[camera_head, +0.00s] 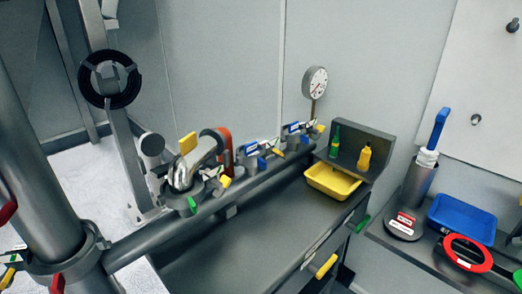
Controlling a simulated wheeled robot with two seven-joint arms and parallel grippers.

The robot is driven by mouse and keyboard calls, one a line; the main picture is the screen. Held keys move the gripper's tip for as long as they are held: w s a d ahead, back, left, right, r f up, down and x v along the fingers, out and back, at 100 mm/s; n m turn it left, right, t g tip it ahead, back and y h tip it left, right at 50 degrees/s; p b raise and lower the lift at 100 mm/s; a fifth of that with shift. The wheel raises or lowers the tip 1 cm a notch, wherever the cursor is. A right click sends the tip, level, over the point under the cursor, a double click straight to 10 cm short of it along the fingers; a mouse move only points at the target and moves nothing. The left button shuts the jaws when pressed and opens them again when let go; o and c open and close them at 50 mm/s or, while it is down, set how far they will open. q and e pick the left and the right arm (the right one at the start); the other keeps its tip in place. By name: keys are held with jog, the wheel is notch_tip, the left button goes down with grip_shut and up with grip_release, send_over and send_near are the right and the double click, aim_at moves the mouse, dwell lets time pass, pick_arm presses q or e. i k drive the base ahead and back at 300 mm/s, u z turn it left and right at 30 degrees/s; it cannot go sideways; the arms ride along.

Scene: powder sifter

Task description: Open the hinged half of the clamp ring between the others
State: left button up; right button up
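Several metal fittings with coloured handles stand in a row along a long grey horizontal pipe (135,243). The nearest large fitting (184,176) is a bright metal elbow with yellow and green parts. Beyond it is a red curved part (226,147), then a blue-and-white fitting (250,157) and another blue-and-white fitting (293,134) farther along. I cannot tell which of these is the clamp ring between the others, nor whether its hinged half is open or shut. Neither of my grippers can be made out in this view.
A grey bench (235,255) runs beside the pipe, its top largely clear. A yellow tray (332,182) and a dial gauge (315,83) are at its far end. At right, a shelf holds a blue tray (463,217), a red ring (449,247) and a brush in a cup (418,184).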

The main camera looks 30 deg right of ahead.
aim_at(258, 160)
jog(key=u, duration=1.5)
jog(key=k, duration=0.65)
jog(key=z, duration=1.2)
jog(key=i, duration=0.5)
jog(key=u, duration=0.1)
